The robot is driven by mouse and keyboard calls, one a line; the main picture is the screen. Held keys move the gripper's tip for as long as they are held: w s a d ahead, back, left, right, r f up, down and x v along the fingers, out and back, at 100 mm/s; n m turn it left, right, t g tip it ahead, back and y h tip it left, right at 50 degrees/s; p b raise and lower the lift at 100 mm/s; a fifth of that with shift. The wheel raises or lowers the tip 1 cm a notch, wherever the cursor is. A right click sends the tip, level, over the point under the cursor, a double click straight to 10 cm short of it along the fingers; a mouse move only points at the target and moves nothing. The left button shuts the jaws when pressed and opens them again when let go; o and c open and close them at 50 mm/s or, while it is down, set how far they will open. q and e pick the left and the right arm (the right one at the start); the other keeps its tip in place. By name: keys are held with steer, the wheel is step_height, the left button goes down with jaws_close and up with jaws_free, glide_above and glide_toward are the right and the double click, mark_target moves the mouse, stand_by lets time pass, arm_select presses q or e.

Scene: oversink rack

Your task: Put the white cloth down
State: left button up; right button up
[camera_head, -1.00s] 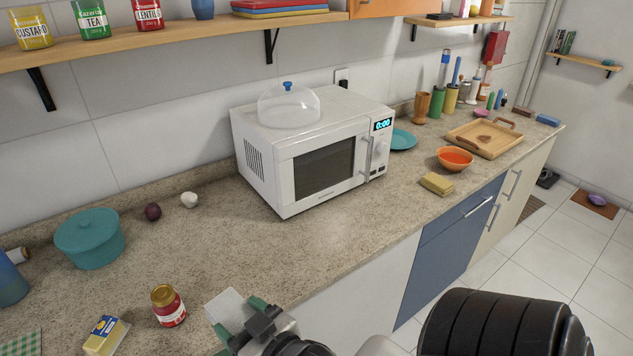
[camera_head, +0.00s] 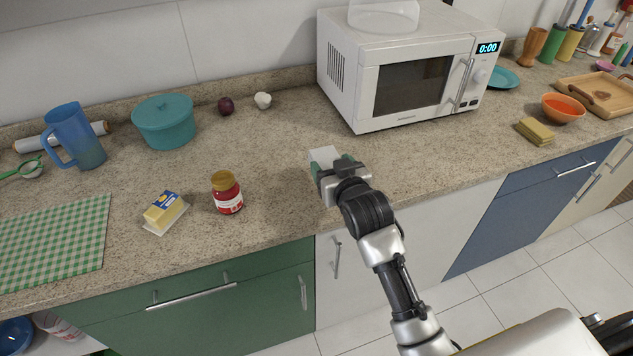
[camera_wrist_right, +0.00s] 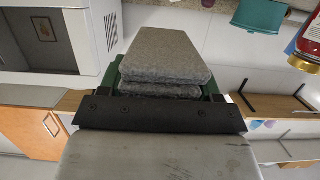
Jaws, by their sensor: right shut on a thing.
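The white cloth (camera_head: 323,155) is folded into a small thick pad. My right gripper (camera_head: 335,164) is shut on it, over the front part of the counter between the red-labelled jar and the microwave. In the right wrist view the cloth (camera_wrist_right: 166,58) looks grey and layered between the green fingers. I cannot tell whether it touches the counter. My left gripper is not in view.
The jar (camera_head: 227,193) and butter (camera_head: 164,210) stand left of my gripper, with a green checked mat (camera_head: 55,240) beyond. The microwave (camera_head: 400,80) is behind to the right. A teal pot (camera_head: 164,125) stands further back. Bare counter (camera_head: 285,135) lies between.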

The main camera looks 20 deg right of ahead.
steer(key=w+a+f, duration=0.2)
steer(key=shift+w+a+f, duration=0.1)
steer(key=shift+w+a, duration=0.1)
steer(key=shift+w, duration=0.15)
steer(key=shift+f, duration=2.05)
steer(key=shift+f, duration=0.2)
steer(key=o, duration=0.9)
steer(key=shift+c, duration=0.2)
steer(key=shift+r, duration=0.1)
steer(key=shift+r, duration=0.2)
steer(key=s, duration=0.4)
steer(key=s+r, duration=0.1)
steer(key=s, duration=0.3)
steer(key=s+r, duration=0.1)
steer(key=s, duration=0.2)
steer(key=shift+s+d+r, duration=0.1)
steer(key=shift+s+d, duration=0.05)
steer(key=shift+s, duration=0.25)
